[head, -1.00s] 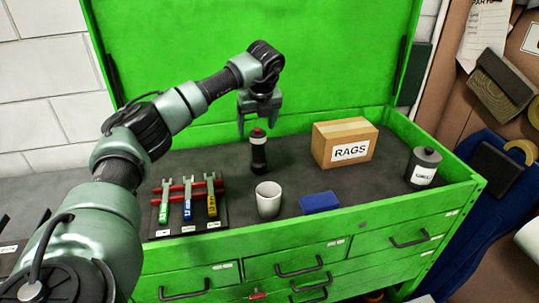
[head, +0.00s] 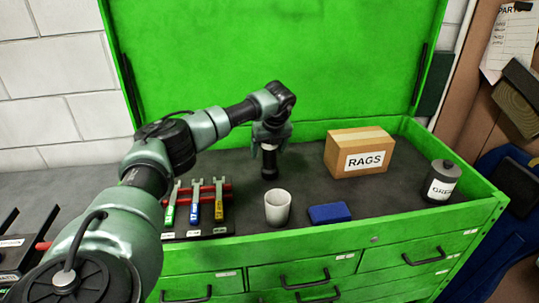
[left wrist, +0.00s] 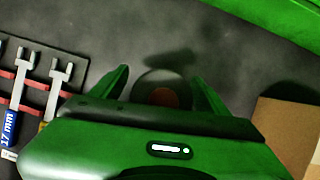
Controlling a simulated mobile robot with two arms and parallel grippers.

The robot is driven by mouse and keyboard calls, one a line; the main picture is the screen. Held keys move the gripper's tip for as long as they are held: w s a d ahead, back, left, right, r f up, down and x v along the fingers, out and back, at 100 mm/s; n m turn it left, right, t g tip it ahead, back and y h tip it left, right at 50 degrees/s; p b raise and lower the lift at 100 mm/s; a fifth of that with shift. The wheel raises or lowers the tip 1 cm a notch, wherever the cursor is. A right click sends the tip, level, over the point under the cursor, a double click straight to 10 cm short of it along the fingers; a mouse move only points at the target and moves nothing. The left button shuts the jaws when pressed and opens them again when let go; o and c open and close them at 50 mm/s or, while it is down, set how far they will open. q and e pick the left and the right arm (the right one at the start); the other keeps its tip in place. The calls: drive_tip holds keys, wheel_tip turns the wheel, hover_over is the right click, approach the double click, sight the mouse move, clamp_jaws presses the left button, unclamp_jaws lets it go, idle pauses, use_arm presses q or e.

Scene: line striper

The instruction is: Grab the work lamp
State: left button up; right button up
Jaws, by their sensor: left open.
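The work lamp (head: 269,167) is a dark upright cylinder with a pale band, standing on the grey top of the green tool chest. My left gripper (head: 270,148) is above it, pointing down, and covers its upper part in the head view. In the left wrist view the lamp shows end-on as a round shape with a red top (left wrist: 165,97), between the two fingers of my left gripper (left wrist: 160,80). The fingers are open, with a gap on each side of the lamp. My right gripper is in neither view.
A white cup (head: 278,208) and a blue block (head: 329,213) stand in front of the lamp. A rack of wrenches (head: 195,207) is at left, a RAGS box (head: 360,153) at right, and a grey can (head: 441,182) farther right. The green lid (head: 280,60) rises behind.

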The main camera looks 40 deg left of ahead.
use_arm(q)
drive_tip(key=shift+w+f, duration=0.1)
drive_tip(key=shift+f, duration=0.15)
drive_tip(key=shift+r, duration=0.1)
drive_tip(key=c, duration=0.4)
clamp_jaws()
drive_tip(key=shift+r, duration=0.1)
